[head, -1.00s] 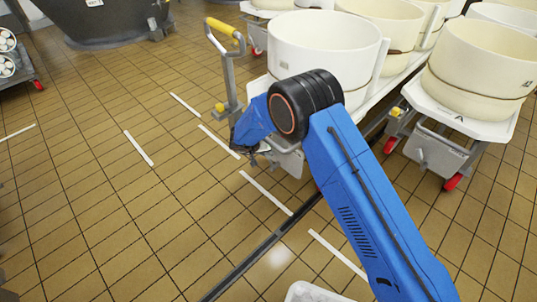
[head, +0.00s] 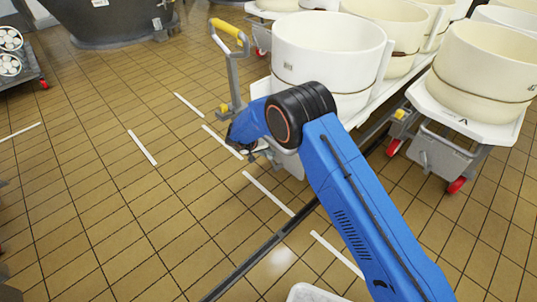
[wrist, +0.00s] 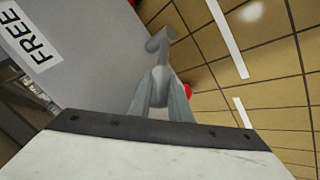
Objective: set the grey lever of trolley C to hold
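In the wrist view a grey lever (wrist: 160,42) with a short crosspiece at its end stands out beside a pale grey panel. The panel carries a white label reading FREE (wrist: 33,38). My gripper (wrist: 160,88) is right at the lever, its grey fingers overlapping the lever's lower part. I cannot tell whether they grip it. In the head view my gripper (head: 246,148) is small and dark, partly hidden by my blue arm, low beside the trolley (head: 290,160) under the nearest cream vat (head: 328,50). No letter shows on this trolley, and the lever is not clear there.
A pallet-truck-like handle with a yellow grip (head: 230,28) stands left of the vat. A trolley marked A (head: 463,121) with red wheels stands at right. A dark vat (head: 110,22) is at the back left. White floor strips and a dark floor channel cross open tiles.

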